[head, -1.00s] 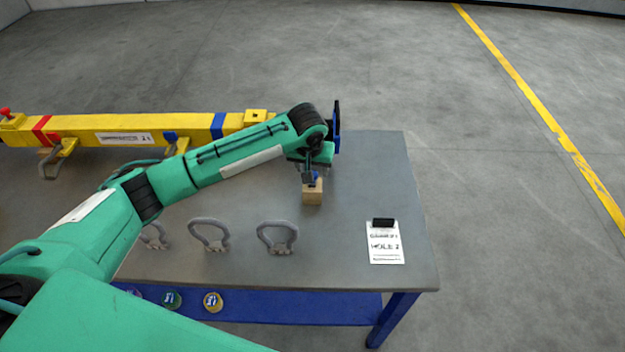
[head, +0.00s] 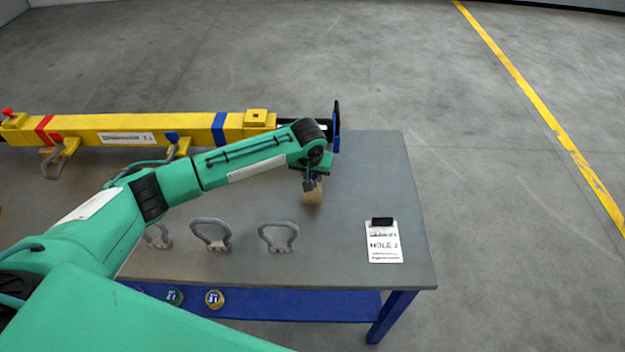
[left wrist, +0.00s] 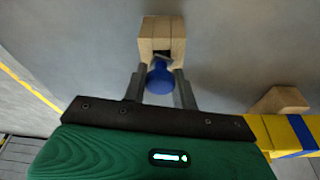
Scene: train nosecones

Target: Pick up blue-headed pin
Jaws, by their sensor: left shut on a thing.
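The blue-headed pin shows in the left wrist view as a round blue head (left wrist: 160,80) with a short grey shank. The shank points into the dark opening of a wooden block (left wrist: 162,33); I cannot tell how deep it sits. My left gripper (left wrist: 160,92) is shut on the pin, one finger on each side of the blue head. In the head view the left gripper (head: 310,184) points down at the wooden block (head: 312,197) on the table, and it mostly hides the pin. My right gripper is not in view.
A yellow beam (head: 85,122) with red and blue bands lies along the table's far side. Several grey looped handles, including one (head: 278,237), stand near the front. A clipboard (head: 383,248) lies right on the grey table (head: 385,180). Round tins sit on the blue shelf (head: 290,306) below.

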